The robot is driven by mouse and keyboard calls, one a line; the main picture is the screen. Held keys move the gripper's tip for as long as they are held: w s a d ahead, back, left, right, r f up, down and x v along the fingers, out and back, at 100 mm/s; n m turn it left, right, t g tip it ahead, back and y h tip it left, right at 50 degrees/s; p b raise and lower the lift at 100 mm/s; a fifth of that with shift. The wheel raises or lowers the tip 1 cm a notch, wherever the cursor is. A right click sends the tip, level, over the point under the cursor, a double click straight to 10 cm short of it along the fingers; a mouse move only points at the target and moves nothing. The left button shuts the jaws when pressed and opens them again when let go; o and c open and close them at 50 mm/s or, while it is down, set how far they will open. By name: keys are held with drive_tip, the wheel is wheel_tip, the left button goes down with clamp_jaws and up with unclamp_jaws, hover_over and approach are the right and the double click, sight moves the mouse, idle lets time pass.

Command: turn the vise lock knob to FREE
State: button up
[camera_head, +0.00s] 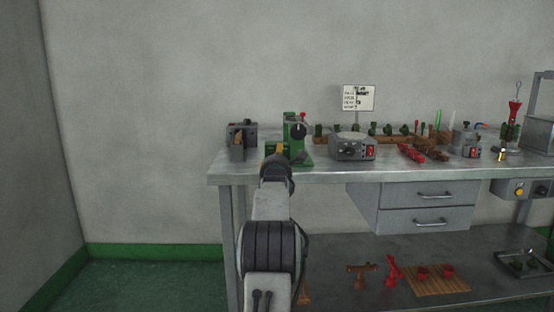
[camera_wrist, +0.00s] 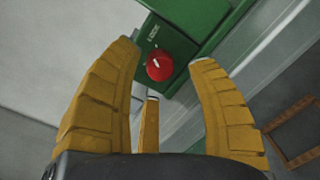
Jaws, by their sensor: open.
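In the wrist view a round red knob (camera_wrist: 159,65) with a short white mark sits on a dark green panel beside a small label too small to read; I cannot tell which setting it points to. In the head view my gripper (camera_head: 276,152) is in front of the green machine's left side.
The metal bench (camera_head: 330,174) carries a grey device (camera_head: 241,140) left of the green machine and a grey control box (camera_head: 353,148) close on its right. Red tools (camera_head: 424,153) lie farther right. A sign (camera_head: 358,98) stands behind. The floor left of the bench is clear.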

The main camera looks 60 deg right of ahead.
drive_tip(key=shift+x, duration=0.85)
clamp_jaws()
idle(0.3)
